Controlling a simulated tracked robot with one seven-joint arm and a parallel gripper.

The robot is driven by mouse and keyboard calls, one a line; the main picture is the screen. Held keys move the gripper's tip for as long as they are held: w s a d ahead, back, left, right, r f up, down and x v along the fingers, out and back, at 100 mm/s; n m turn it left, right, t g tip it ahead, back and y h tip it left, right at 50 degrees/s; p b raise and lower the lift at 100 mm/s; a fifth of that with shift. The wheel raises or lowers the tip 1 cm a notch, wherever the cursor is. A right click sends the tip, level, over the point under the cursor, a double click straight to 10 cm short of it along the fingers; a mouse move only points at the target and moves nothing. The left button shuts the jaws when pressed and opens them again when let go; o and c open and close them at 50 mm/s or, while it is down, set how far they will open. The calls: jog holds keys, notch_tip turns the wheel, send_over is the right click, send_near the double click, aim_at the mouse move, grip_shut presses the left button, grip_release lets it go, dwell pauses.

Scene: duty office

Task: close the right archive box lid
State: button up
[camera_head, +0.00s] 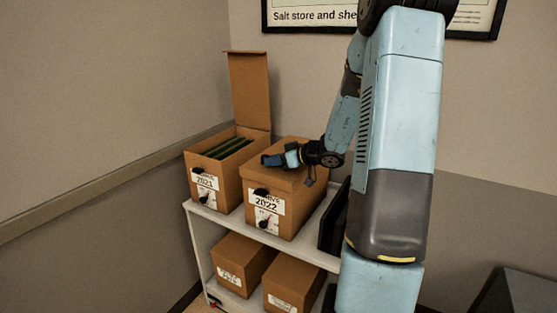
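The right archive box (287,219), brown cardboard with a white label reading 2022, stands on the top shelf. Its lid (300,150) lies flat over the top and looks down. My gripper (268,160) is just above or touching this lid, near its left side, with the arm reaching in from the right. Whether its fingers are open or shut is too small to tell. The left archive box (229,203), labelled 2021, stands beside it with its lid (250,90) raised upright at the back and green folders (228,148) inside.
The white shelf unit (305,247) holds two more closed brown boxes (243,262) on its lower level. A dark flat object (333,218) stands at the shelf's right end. A framed sign (310,15) hangs on the wall behind. A dark piece (520,292) is at lower right.

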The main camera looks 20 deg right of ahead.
jog(key=shift+r, duration=0.1)
jog(key=v, duration=1.3)
jog(key=shift+s+d, duration=0.25)
jog(key=s+a+r+g+h, duration=0.1)
jog(key=s+a+r+g, duration=0.15)
jog(key=s+a, duration=0.4)
jog(key=s+a+r+g, duration=0.2)
jog(key=s+a+g, duration=0.15)
jog(key=a, duration=0.55)
jog(key=s+a+r+m+h, duration=0.1)
jog(key=s+r+m+h, duration=0.2)
jog(key=s, duration=0.3)
jog(key=s+a+r+m+h, duration=0.1)
jog(key=s+r+m+h, duration=0.2)
jog(key=s, duration=0.4)
jog(key=shift+m+t+h, duration=0.3)
jog(key=shift+t+h, duration=0.1)
jog(key=shift+h, duration=0.3)
